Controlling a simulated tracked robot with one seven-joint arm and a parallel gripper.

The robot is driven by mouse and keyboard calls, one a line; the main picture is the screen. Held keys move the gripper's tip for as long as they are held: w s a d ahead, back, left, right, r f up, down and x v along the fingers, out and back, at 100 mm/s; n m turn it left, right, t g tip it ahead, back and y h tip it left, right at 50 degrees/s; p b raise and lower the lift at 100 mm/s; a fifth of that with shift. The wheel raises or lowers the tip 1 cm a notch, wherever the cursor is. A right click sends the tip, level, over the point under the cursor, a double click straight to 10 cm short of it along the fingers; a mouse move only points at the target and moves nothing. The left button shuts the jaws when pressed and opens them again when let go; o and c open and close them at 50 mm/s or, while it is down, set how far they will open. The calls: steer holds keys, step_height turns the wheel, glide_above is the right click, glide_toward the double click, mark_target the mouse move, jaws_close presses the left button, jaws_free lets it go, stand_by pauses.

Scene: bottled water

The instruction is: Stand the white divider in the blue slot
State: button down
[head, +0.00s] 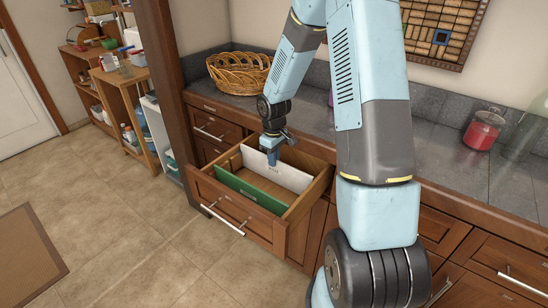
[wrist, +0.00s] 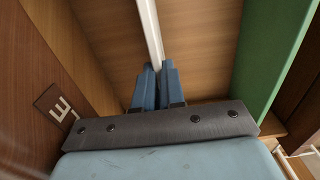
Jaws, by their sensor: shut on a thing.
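The white divider (head: 285,174) stands upright inside the open drawer in the head view, behind the green divider. My gripper (head: 271,158) is shut on its top edge, pointing down into the drawer. In the wrist view the white divider (wrist: 150,28) shows as a thin edge between my two blue fingertips (wrist: 156,70). I see no blue slot in either view. I cannot tell whether the divider's lower edge touches the drawer floor.
The green divider (head: 252,196) stands upright in the drawer, in front of the white one, and to the right in the wrist view (wrist: 272,60). The open drawer's front (head: 232,212) juts out below the counter. A wicker basket (head: 238,72) and red jar (head: 484,130) stand on the counter.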

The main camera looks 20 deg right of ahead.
steer(key=shift+f, duration=0.35)
steer(key=c, duration=1.1)
jaws_free()
steer(key=shift+c, duration=0.2)
step_height(320, 180, up, 14)
steer(key=shift+f, duration=0.15)
steer(key=s+r+m+t+h, duration=0.1)
steer(key=s+r+m+t, duration=0.25)
steer(key=s+r, duration=1.05)
steer(key=s+r+m+t+y, duration=0.1)
steer(key=s+r, duration=0.6)
steer(key=s, duration=0.7)
steer(key=m+t, duration=0.1)
steer(key=m, duration=0.1)
steer(key=shift+s+r+m, duration=0.15)
steer(key=shift+r+m, duration=0.05)
steer(key=shift+m, duration=0.15)
